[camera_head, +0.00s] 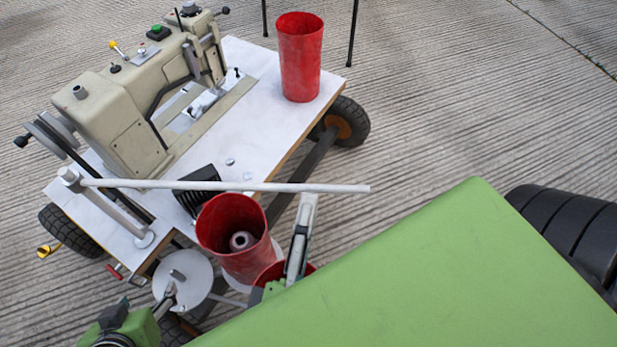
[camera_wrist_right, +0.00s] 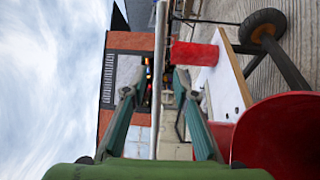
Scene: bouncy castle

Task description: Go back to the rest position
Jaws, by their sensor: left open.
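My left gripper (camera_head: 146,301) shows at the bottom left of the head view, open, beside a white disc (camera_head: 186,277). My right gripper's grey finger (camera_head: 302,225) rises near a pale horizontal bar (camera_head: 245,187) in the head view; its other finger is not clear there. In the right wrist view my right gripper (camera_wrist_right: 154,84) has its fingers spread, and the bar (camera_wrist_right: 158,75) shows between them without clear contact. It holds nothing that I can see. The green panel (camera_head: 430,270) hides much of the right arm's side of the head view.
A sewing machine (camera_head: 125,115) stands on a wheeled white table (camera_head: 262,85). A red cup (camera_head: 299,60) stands at its far corner. Another red cup (camera_head: 234,245) with a spool inside is at the front, close to the right gripper.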

